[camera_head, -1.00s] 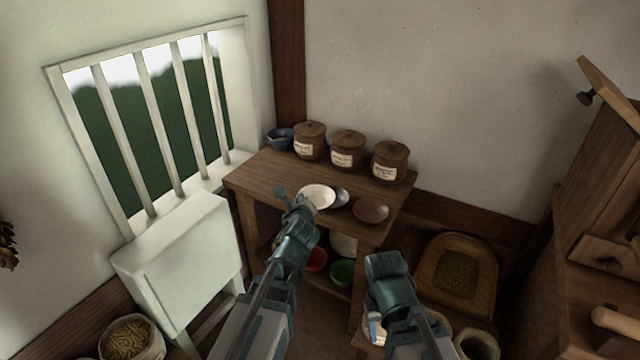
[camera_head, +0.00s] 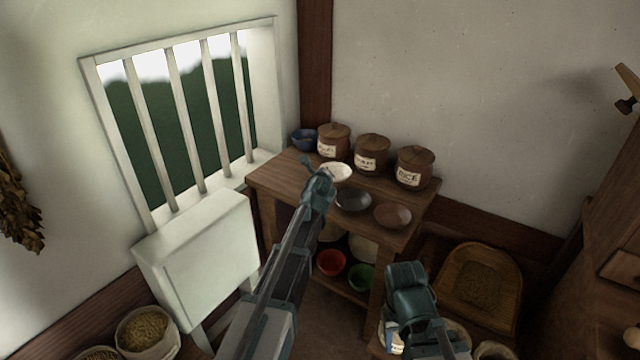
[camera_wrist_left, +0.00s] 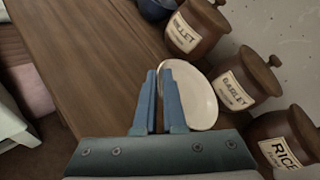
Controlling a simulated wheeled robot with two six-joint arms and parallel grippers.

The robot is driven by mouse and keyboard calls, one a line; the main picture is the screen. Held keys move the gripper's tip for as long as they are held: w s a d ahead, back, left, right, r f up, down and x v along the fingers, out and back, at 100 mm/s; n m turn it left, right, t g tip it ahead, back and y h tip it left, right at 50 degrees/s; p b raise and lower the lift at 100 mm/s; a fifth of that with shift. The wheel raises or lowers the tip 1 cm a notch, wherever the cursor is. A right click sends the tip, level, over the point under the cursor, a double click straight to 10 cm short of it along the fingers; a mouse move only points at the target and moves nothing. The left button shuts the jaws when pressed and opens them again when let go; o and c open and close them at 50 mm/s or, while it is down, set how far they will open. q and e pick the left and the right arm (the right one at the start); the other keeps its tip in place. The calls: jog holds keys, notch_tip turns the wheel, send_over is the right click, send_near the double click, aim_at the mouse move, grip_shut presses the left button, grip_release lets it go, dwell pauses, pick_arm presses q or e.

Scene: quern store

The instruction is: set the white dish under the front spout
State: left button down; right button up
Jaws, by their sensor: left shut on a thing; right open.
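The white dish (camera_head: 340,171) is at the back of the wooden table, in front of the lidded jars. My left gripper (camera_head: 320,172) is shut on its near edge. In the left wrist view the dish (camera_wrist_left: 196,96) leans out to the right of the close-set fingers (camera_wrist_left: 159,72). I cannot tell whether the dish touches the table. My right gripper (camera_head: 403,285) is open, low in front of the table's right side; its fingertips are hard to make out. I cannot make out the front spout in these views.
A dark dish (camera_head: 353,200) and a brown dish (camera_head: 392,215) lie on the table (camera_head: 275,180). Jars labelled millet (camera_wrist_left: 195,27), barley (camera_wrist_left: 243,80) and rice (camera_head: 414,168) stand behind, with a blue bowl (camera_head: 304,140). Red (camera_head: 331,262) and green (camera_head: 361,277) bowls sit below.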

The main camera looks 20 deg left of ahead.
pick_arm(q)
jog(key=shift+f+b, duration=1.85)
jog(key=shift+f, duration=0.05)
jog(key=shift+r, duration=0.15)
jog(key=c, duration=1)
grip_release()
jog(key=p+v, duration=0.4)
jog(key=v, duration=0.8)
